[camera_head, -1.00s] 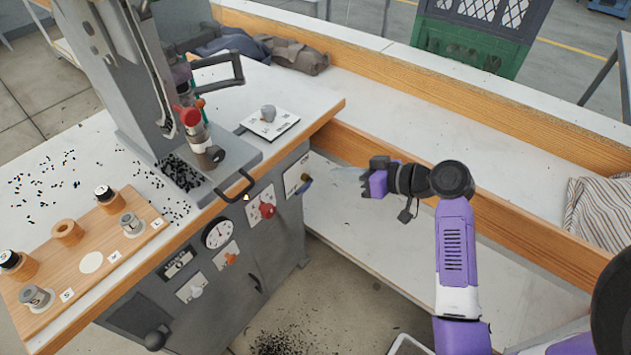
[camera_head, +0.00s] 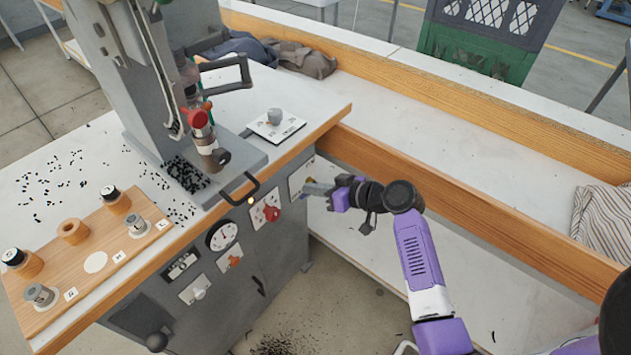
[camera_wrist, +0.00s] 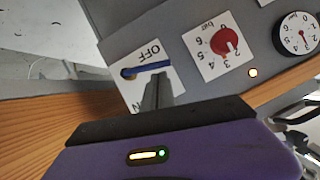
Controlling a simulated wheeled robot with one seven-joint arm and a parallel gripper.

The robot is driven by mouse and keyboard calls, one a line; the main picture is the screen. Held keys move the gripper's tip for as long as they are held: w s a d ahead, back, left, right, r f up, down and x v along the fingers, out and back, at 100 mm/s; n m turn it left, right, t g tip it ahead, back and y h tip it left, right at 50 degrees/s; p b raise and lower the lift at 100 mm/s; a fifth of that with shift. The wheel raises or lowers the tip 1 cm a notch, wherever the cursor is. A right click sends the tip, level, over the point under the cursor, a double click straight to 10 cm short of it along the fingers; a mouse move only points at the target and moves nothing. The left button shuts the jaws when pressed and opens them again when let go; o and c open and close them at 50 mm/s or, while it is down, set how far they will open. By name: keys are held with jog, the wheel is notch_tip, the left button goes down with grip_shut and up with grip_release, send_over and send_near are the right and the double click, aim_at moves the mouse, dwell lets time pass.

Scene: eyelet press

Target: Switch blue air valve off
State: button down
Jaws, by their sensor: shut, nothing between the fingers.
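The blue air valve's lever (camera_wrist: 146,69) sits on a white plate (camera_wrist: 178,90) with an OFF label and a partly hidden label ending in N. In the wrist view the lever lies across the plate, just beside the word OFF. My gripper (camera_wrist: 159,82) is shut and empty, with its fingertips right at the lever; I cannot tell whether they touch it. In the head view my gripper (camera_head: 308,188) is in front of the valve plate (camera_head: 299,174) on the machine's front and mostly hides the lever.
A red knob (camera_head: 271,213) on a dial plate and a round gauge (camera_head: 222,235) are beside the valve on the grey cabinet. The bench's wooden edge (camera_head: 325,128) runs just above the valve. A low white shelf (camera_head: 400,245) lies below my arm.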

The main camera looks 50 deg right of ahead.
dwell(0.3)
jog(key=a+f+n+h+b, duration=0.1)
jog(key=n+b, duration=0.1)
jog(key=b, duration=0.1)
jog(key=shift+a+f+h, duration=0.1)
jog(key=shift+f+h, duration=0.25)
jog(key=shift+h, duration=0.05)
jog(key=shift+r, duration=0.15)
